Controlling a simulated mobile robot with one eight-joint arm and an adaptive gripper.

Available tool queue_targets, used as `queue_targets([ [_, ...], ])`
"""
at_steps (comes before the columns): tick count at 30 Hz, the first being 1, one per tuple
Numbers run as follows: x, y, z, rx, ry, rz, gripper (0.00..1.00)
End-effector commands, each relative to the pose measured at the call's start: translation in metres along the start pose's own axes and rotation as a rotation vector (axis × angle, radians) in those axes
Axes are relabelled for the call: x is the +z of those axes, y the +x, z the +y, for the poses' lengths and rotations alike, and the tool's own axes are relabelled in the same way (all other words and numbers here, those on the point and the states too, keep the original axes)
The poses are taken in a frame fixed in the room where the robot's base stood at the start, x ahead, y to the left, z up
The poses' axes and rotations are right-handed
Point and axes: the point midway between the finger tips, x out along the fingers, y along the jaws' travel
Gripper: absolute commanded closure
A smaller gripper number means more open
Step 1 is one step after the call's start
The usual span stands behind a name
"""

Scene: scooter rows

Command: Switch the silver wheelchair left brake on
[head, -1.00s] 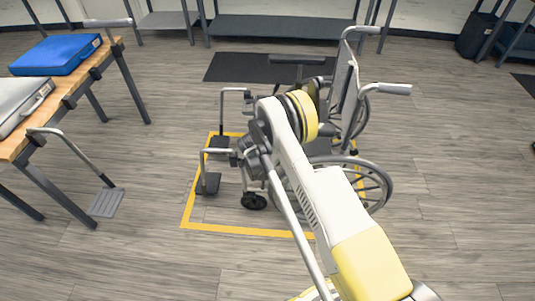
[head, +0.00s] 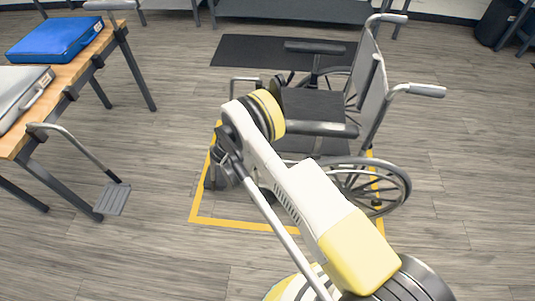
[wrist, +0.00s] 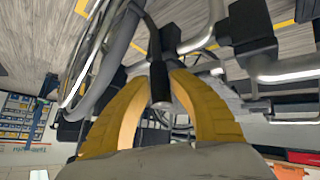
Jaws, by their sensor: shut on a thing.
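The silver wheelchair (head: 373,100) stands on the floor in the head view, with its black seat, armrests and push handles in sight. Its near rear wheel (head: 375,185) is partly behind my arm. In the wrist view, the two yellow fingers of my gripper (wrist: 161,80) close around a dark lever with a rounded grip (wrist: 158,82), which looks like the brake lever. A wheel rim (wrist: 103,55) lies just left of it. In the head view my arm hides my gripper, the lever and part of the chair's front.
A yellow floor outline (head: 240,224) surrounds the wheelchair. A wooden table (head: 65,93) at left bears a blue case (head: 55,40) and a silver case (head: 20,95). A loose footrest (head: 113,198) leans by the table. A dark mat (head: 235,52) lies behind. Foreground floor is clear at left.

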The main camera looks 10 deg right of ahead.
Motion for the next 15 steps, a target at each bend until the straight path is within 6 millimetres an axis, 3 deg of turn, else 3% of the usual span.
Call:
queue_targets([
  [8, -0.0004, 0.0012, 0.0009, 0.002, 0.0, 0.0, 1.0],
  [9, -0.0004, 0.0012, 0.0009, 0.002, 0.0, 0.0, 0.62],
  [10, -0.0004, 0.0012, 0.0009, 0.002, 0.0, 0.0, 0.53],
  [15, -0.0002, 0.0007, 0.0005, 0.001, 0.0, 0.0, 0.5],
])
